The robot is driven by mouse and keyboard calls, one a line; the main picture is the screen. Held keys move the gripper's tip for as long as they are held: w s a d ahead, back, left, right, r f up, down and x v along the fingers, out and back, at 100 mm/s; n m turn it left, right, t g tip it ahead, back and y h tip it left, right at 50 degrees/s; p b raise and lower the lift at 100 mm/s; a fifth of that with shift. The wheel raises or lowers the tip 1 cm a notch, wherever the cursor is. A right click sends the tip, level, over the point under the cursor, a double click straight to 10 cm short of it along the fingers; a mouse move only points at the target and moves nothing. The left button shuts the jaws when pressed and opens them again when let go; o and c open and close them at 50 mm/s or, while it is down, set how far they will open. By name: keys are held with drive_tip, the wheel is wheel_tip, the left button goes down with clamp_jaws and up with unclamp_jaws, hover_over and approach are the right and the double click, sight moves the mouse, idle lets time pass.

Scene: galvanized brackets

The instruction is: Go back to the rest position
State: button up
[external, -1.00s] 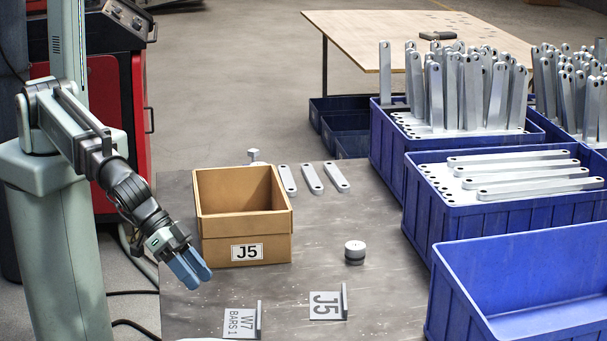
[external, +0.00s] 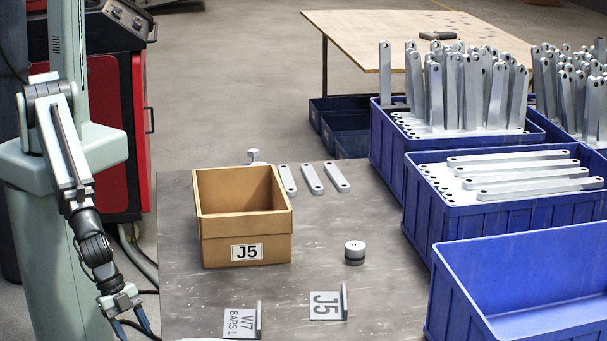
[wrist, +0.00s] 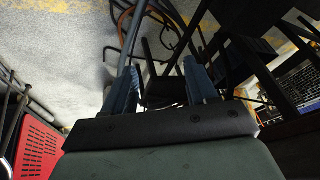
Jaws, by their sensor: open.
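My gripper (external: 136,331) hangs low at the left edge of the table in the external view, pointing down, with its fingertips near the lower picture edge. In the wrist view its two blue fingers (wrist: 160,85) stand apart with nothing held between them. My arm is folded down close to its column, and the gripper is clear of the brown J5 box (external: 246,222).
The grey table (external: 300,270) holds the box, several flat bars (external: 311,178), a round knob (external: 355,250) and two label stands (external: 326,305). Blue crates (external: 520,280) stand at the right. A red cabinet (external: 108,130) is behind my arm. Cables show in the wrist view (wrist: 150,20).

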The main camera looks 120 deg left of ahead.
drive_tip(key=s+a+f+n+g+y, duration=0.2)
drive_tip(key=s+a+f+g, duration=0.4)
drive_tip(key=s+a+f, duration=0.65)
drive_tip(key=s+a+f+g+h, duration=0.1)
drive_tip(key=s+a+g, duration=0.2)
drive_tip(key=s, duration=0.5)
drive_tip(key=s+a+f+n+g+h, duration=0.1)
drive_tip(key=s+a+g, duration=0.1)
drive_tip(key=s, duration=0.7)
drive_tip(key=shift+s+a+f+n+g, duration=0.2)
drive_tip(key=shift+a+f+n+g, duration=0.15)
drive_tip(key=shift+a, duration=0.55)
